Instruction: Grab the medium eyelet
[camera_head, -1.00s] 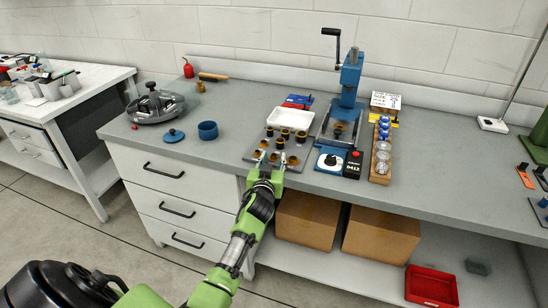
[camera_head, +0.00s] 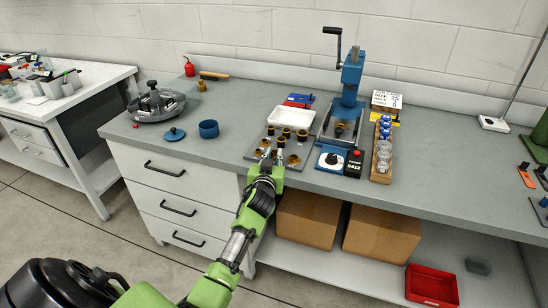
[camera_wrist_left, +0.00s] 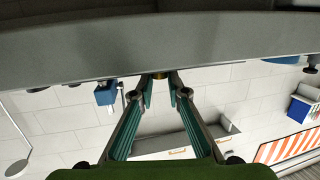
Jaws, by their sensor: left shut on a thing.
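A grey plate (camera_head: 250,153) near the front edge of the bench holds several small brass and dark round pieces. One brass piece stands at the right of the front row (camera_head: 293,160). My left gripper (camera_head: 272,156) reaches in from the front, over the front row of the plate. In the left wrist view its fingers (camera_wrist_left: 161,84) are drawn together on a small brass eyelet (camera_wrist_left: 160,75), mostly hidden by the fingertips. I cannot tell its size clearly, or whether it is clear of the plate. My right gripper is out of view.
A blue hand press (camera_head: 350,75) stands behind and right of the plate. A white tray (camera_head: 290,117) lies behind it. A wooden holder with jars (camera_head: 381,165) and a small black-and-red box (camera_head: 354,164) stand to the right. A blue cup (camera_head: 208,129) stands left.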

